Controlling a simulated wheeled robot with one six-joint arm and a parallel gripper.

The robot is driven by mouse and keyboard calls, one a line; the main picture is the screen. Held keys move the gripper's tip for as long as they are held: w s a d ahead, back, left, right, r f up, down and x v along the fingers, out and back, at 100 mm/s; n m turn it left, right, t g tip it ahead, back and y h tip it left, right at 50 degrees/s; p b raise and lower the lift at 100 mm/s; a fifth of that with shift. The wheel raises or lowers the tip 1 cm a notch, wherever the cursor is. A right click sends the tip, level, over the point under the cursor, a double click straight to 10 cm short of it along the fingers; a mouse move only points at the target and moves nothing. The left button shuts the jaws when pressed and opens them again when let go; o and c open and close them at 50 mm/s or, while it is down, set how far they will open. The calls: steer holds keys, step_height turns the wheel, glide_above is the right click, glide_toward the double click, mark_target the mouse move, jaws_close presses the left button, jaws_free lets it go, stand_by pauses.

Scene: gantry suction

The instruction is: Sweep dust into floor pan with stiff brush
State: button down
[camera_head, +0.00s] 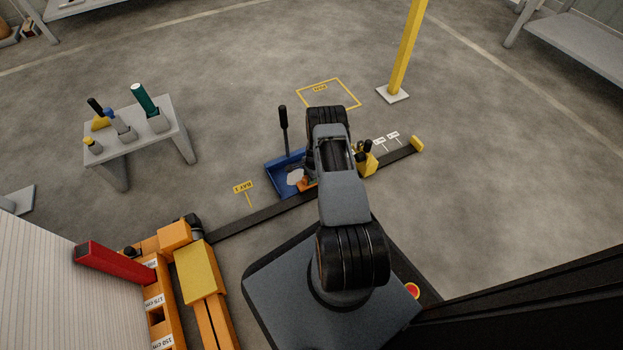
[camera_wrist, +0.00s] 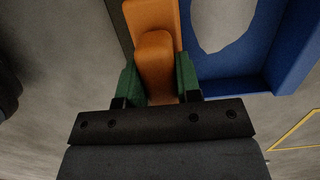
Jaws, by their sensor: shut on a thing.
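My gripper (camera_wrist: 159,82) is shut on an orange brush (camera_wrist: 158,50), with a green finger on each side of its handle. In the head view the orange brush (camera_head: 307,185) shows only in part, at the pan's near edge; my arm hides the jaws. The blue floor pan (camera_head: 274,182) lies on the floor with a black upright handle (camera_head: 284,130). A pale grey patch, which looks like dust (camera_head: 294,177), is in the pan. The wrist view shows the pan (camera_wrist: 288,75) right of the brush, with the pale patch (camera_wrist: 222,22) in it. The bristles are hidden.
A dark floor rail (camera_head: 265,215) runs past the pan to a yellow end block (camera_head: 416,144). A yellow fitting (camera_head: 366,161) sits by the rail. A grey tool stand (camera_head: 150,135) is at left, a yellow post (camera_head: 404,50) behind. Open floor lies beyond the pan.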

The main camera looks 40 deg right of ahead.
steer(key=shift+r+p, duration=2.3)
steer(key=shift+r, duration=1.25)
